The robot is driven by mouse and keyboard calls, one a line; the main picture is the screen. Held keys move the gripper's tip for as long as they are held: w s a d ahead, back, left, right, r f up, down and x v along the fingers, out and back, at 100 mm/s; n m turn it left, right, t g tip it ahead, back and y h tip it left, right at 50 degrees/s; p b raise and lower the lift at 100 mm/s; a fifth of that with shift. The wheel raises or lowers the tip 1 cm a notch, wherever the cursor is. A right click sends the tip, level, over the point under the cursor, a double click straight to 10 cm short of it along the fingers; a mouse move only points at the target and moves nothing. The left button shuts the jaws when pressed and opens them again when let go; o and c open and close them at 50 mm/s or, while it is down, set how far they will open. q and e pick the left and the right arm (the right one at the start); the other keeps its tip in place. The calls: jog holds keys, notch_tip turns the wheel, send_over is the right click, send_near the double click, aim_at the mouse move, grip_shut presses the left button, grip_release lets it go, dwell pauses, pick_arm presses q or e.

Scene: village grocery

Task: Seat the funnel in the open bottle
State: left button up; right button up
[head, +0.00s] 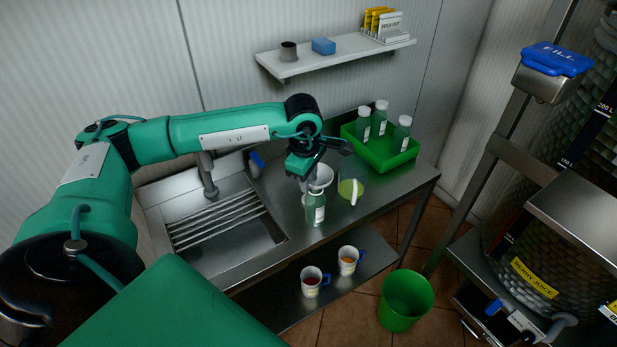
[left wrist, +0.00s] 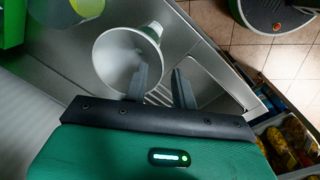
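The white funnel (head: 324,174) shows just behind and above the open bottle (head: 316,209), a clear greenish bottle with a white label standing upright on the steel counter. I cannot tell in the head view whether the funnel touches the bottle. In the left wrist view the funnel (left wrist: 122,58) has its wide mouth facing the camera. My left gripper (head: 306,172) is over the counter at the funnel. In the left wrist view its fingers (left wrist: 161,80) are apart; the left one overlaps the funnel's rim, and the gap looks empty. My right gripper is out of view.
A jug of yellow-green liquid (head: 353,188) stands right of the bottle. A green crate (head: 376,152) with capped bottles is behind it. The sink (head: 235,245) lies left. Two mugs (head: 311,283) (head: 348,262) stand on the lower shelf. A green bin (head: 405,303) stands on the floor.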

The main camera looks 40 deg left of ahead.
pick_arm(q)
notch_tip(320, 180, up, 14)
jog(key=s+b, duration=0.1)
jog(key=b, duration=0.3)
jog(key=shift+s+f, duration=0.15)
jog(key=shift+s, duration=0.15)
jog(key=shift+d, duration=0.15)
